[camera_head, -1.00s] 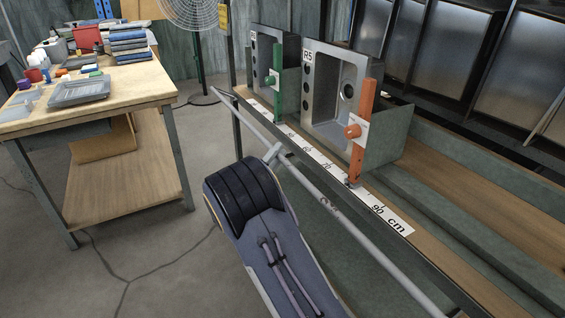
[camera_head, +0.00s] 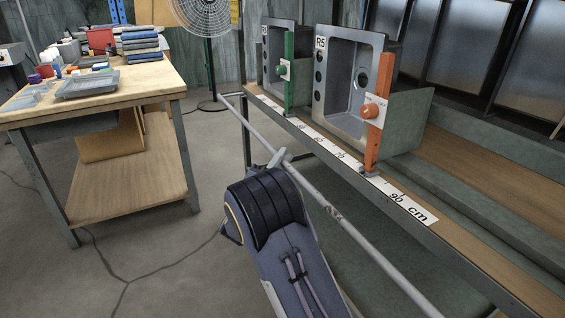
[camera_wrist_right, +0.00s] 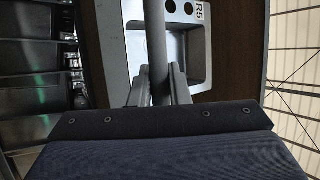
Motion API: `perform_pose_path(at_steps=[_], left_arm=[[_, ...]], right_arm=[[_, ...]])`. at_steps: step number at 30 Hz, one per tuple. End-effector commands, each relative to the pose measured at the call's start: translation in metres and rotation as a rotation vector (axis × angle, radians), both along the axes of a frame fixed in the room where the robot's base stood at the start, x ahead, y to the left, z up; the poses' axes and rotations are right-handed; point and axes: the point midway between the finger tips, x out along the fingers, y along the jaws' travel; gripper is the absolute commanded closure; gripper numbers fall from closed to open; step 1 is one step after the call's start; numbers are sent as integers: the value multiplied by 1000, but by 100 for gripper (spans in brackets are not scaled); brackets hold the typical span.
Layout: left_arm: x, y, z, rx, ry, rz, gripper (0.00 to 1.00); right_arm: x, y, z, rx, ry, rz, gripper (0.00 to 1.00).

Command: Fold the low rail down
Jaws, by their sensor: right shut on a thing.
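The low rail (camera_head: 340,220) is a long grey bar. It slants across the head view in front of the shelf's front edge, from upper left to lower right, and stands apart from that edge. My right gripper (camera_head: 278,158) is shut around the rail toward its far end, its fingers partly hidden by my dark wrist. In the right wrist view the rail (camera_wrist_right: 155,45) runs down between the two fingers (camera_wrist_right: 158,94). The rail's near end runs out of the head view at the bottom. My left gripper is not in view.
The shelf holds two grey sinks, one marked R5 (camera_head: 342,85), with an orange upright (camera_head: 378,115) and a green upright (camera_head: 289,75). A scale strip (camera_head: 405,204) lies along the shelf edge. A wooden table (camera_head: 150,90) with trays and books stands left. Floor between is clear.

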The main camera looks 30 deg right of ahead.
Motion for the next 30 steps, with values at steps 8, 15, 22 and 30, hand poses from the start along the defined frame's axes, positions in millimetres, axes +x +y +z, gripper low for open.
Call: perform_pose_path(at_steps=[8, 15, 22, 30], left_arm=[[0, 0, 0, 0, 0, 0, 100], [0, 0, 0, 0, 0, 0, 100], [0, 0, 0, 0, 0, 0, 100], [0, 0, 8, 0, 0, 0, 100]], right_arm=[[0, 0, 3, -6, -2, 2, 100], [0, 0, 3, -6, -3, 1, 62], [0, 0, 2, -5, -3, 1, 62], [-6, 22, -9, -5, 1, 5, 62]])
